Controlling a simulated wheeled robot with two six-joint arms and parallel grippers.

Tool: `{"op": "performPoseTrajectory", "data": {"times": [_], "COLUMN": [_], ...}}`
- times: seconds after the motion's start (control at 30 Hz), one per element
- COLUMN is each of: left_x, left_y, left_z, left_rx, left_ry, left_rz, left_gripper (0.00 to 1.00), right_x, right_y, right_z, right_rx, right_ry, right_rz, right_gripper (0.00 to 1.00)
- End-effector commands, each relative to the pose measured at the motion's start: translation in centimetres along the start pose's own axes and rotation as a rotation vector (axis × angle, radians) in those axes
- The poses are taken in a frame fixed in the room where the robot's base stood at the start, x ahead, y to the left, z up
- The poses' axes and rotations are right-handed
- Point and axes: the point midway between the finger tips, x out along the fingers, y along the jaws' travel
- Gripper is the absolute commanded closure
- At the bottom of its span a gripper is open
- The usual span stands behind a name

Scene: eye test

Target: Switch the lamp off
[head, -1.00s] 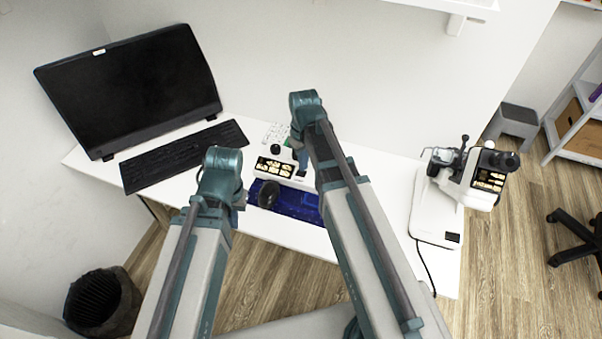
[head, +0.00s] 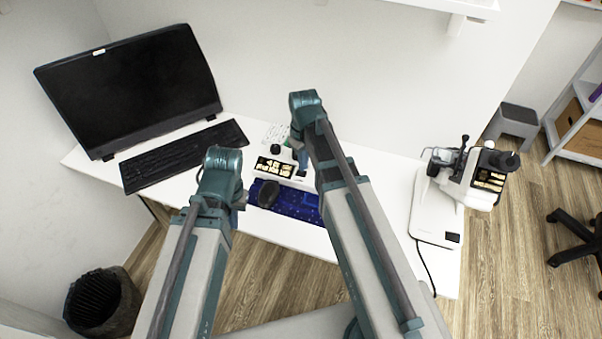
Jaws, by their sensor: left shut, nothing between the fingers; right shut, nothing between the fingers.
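I cannot make out a lamp for certain in the head view. A white device with a gold-lit panel (head: 275,167) stands on the desk between my two arms, partly hidden by my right arm. A second white device on a stand (head: 477,178) is at the desk's right end. My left gripper (head: 240,201) is shut and empty, at the front of the desk left of the blue mat. My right gripper (head: 303,160) is shut and empty, above the desk beside the panel of the middle device. Its fingertips are hard to see.
A black monitor (head: 130,85) and a keyboard (head: 185,155) take up the left of the white desk (head: 385,185). A bin (head: 103,303), a grey stool (head: 516,122) and a shelf (head: 575,125) are around the desk.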

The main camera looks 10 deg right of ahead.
Motion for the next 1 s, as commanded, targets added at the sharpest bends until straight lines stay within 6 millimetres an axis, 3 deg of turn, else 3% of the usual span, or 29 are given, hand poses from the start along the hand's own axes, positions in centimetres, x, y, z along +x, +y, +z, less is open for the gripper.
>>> {"op": "performPoseTrajectory", "data": {"times": [1.0], "left_x": [1.5], "left_y": [0.1], "left_z": [-0.1], "left_rx": [0.000], "left_ry": [0.000], "left_rz": [0.000], "left_gripper": [1.00], "right_x": [1.5], "right_y": [0.0], "right_z": [0.0], "right_rx": [0.000], "right_ry": [0.000], "right_rz": [0.000], "right_gripper": [1.00]}}
